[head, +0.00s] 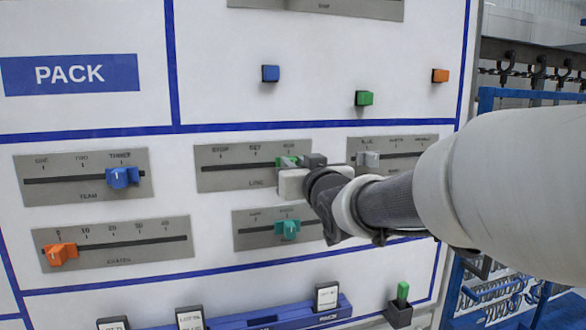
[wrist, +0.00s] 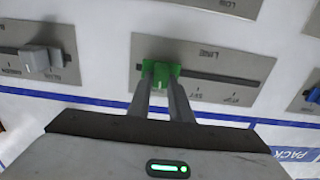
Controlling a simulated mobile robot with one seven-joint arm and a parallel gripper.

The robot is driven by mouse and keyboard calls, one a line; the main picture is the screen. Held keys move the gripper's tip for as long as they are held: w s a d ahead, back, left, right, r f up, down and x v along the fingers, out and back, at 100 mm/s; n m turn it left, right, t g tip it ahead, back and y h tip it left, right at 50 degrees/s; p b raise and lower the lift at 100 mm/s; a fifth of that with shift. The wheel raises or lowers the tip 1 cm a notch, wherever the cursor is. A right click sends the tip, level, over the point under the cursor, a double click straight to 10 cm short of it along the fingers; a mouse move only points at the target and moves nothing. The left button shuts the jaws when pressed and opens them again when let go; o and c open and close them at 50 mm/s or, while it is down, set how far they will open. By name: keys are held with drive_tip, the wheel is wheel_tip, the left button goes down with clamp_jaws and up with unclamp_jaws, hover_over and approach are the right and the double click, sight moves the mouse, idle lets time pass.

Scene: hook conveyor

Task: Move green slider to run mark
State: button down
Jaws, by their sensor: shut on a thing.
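The green slider (head: 285,161) is at the right end of the slot on the grey LINE plate (head: 226,178) in the head view. My gripper (head: 301,170) is shut on it and partly covers it. In the wrist view, which shows the panel upside down, the green slider (wrist: 160,74) is at the left end of the slot, between the two fingers of my gripper (wrist: 161,82). STOP and SET labels show along the plate (wrist: 255,69).
Nearby are a blue slider (head: 122,177), a grey slider (head: 367,159), a teal slider (head: 287,229) and an orange slider (head: 61,253). Blue (head: 270,73), green (head: 364,98) and orange (head: 440,75) buttons stick out above. A blue rail (head: 262,321) with tags runs along the bottom.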

drive_tip(key=shift+d, duration=0.25)
drive_tip(key=c, duration=1.6)
unclamp_jaws()
drive_tip(key=shift+w+d, duration=0.1)
drive_tip(key=shift+s, duration=0.3)
drive_tip(key=v, duration=1.6)
drive_tip(key=shift+s+d, duration=0.1)
drive_tip(key=shift+s, duration=0.3)
